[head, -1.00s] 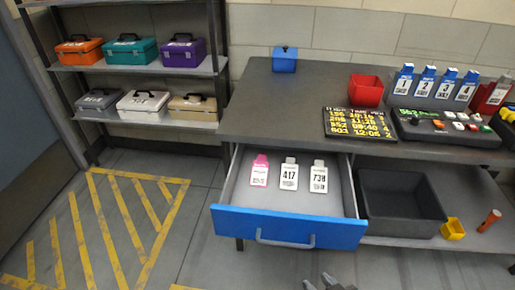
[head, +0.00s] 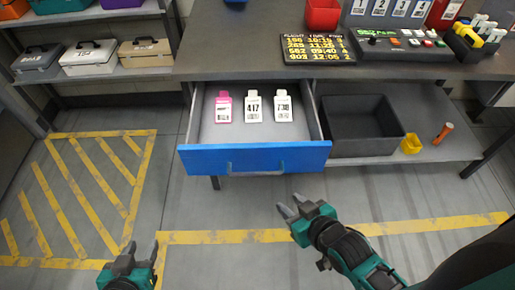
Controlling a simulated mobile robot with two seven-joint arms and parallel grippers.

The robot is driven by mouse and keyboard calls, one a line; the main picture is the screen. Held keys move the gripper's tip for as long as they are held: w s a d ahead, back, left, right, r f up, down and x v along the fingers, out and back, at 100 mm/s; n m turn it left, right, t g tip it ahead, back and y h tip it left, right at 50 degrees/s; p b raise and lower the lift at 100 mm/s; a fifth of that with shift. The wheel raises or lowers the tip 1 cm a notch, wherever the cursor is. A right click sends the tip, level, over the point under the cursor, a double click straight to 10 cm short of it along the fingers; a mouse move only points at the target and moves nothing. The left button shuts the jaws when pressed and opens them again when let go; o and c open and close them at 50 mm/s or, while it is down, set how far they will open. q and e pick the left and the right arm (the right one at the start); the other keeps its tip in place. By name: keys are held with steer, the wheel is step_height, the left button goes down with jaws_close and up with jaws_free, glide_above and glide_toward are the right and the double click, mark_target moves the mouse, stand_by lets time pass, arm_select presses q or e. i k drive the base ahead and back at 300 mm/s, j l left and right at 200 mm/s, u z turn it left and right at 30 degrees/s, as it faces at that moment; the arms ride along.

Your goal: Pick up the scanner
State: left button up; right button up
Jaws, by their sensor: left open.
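A yellow and black hand-held device (head: 468,36), which looks like the scanner, is at the right end of the workbench beside the control panel. Part of it is hard to make out against its dark holder. My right gripper (head: 288,206) is open and empty, over the floor in front of the blue-fronted drawer, well below and left of the device. My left gripper (head: 141,248) is open and empty at the bottom left, over the floor, far from the device.
The open drawer (head: 255,158) juts out from the workbench (head: 230,50) and holds a pink tag (head: 223,107) and two white tags. A black bin (head: 360,128), a yellow cup (head: 411,143) and an orange cylinder (head: 443,133) are on the lower shelf. The floor in front is clear.

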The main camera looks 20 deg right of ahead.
mark_target(466, 31)
steer(key=z, duration=1.85)
steer(key=i+l, duration=0.2)
steer(key=i, duration=0.15)
steer(key=i+l+z, duration=0.15)
steer(key=i, duration=0.2)
steer(key=i+l, duration=0.2)
steer(key=i, duration=0.15)
